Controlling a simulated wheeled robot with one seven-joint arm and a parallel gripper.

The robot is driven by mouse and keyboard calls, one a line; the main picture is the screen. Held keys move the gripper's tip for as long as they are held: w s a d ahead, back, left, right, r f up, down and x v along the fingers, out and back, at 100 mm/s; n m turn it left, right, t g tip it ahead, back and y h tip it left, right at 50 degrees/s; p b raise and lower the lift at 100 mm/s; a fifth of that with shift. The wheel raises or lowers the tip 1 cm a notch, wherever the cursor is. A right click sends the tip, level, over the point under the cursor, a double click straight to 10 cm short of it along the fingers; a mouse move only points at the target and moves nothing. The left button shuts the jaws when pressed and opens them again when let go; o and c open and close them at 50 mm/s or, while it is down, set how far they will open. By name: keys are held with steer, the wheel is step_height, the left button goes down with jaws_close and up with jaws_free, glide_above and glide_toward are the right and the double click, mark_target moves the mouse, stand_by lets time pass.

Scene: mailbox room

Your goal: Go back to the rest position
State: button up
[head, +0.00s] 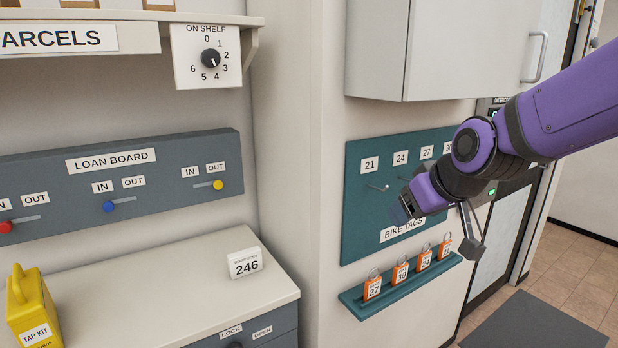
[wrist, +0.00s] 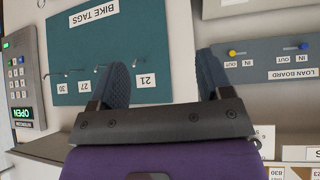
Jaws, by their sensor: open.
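My gripper (head: 402,208) hangs in front of the teal bike tags board (head: 360,220) in the head view, and hides part of it. In the wrist view my gripper (wrist: 163,70) shows two dark blue fingers wide apart with nothing between them. The board also shows upside down in the wrist view (wrist: 75,45), with bare hooks beside its number labels. One finger covers part of it. Several orange tags (head: 400,273) with rings stand in a row on the teal ledge (head: 380,305) below the board, apart from my gripper.
The grey loan board (head: 60,185) with red, blue and yellow sliders is at left. A yellow tap kit (head: 32,310) and a 246 card (head: 245,263) stand on the counter (head: 150,300). A white cabinet (head: 440,50) hangs above the tag board. An intercom panel (wrist: 20,85) reads OPEN.

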steer(key=s+d+r+m+g+h, duration=0.1)
steer(key=s+d, duration=0.4)
steer(key=s, duration=0.5)
steer(key=s+d+r+m+h, duration=0.1)
steer(key=s+d+r+m, duration=0.2)
steer(key=s+d, duration=0.3)
steer(key=s, duration=0.4)
steer(key=shift+d+r+m+g+h, duration=0.3)
steer(key=shift+r+m+g+h, duration=0.05)
steer(key=shift+m+g+h, duration=0.05)
